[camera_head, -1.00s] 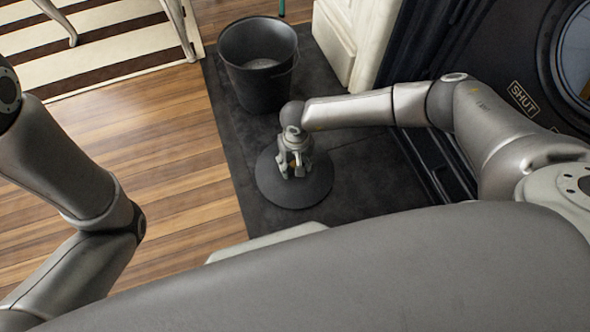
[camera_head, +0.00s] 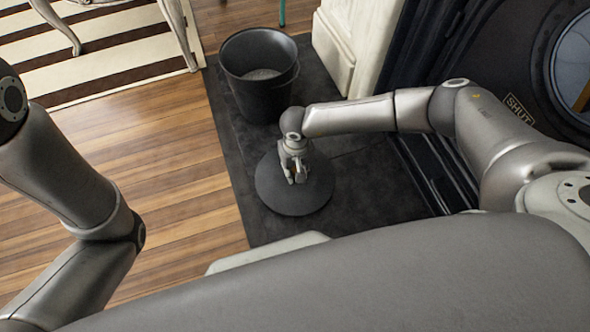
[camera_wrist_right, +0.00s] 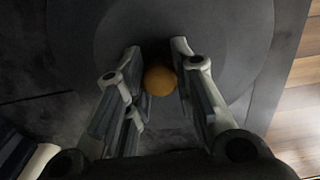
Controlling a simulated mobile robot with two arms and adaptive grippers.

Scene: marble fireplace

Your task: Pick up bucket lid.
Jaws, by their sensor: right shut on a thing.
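The bucket lid (camera_head: 294,200) is a dark round disc over the dark hearth slab in the head view. It fills much of the right wrist view (camera_wrist_right: 240,40), with a round orange-brown knob (camera_wrist_right: 159,80) at its middle. My right gripper (camera_head: 295,180) is over the lid's centre, its fingers (camera_wrist_right: 160,75) on either side of the knob and shut on it. I cannot tell whether the lid touches the slab. My left arm shows at the left of the head view, but its gripper is out of view.
An open black bucket (camera_head: 260,75) stands on the dark slab (camera_head: 370,190) just behind the lid. A white fireplace pillar (camera_head: 345,45) and a black fireplace front (camera_head: 440,50) stand to the right. Wooden floor (camera_head: 150,160) and a striped rug (camera_head: 100,55) lie left.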

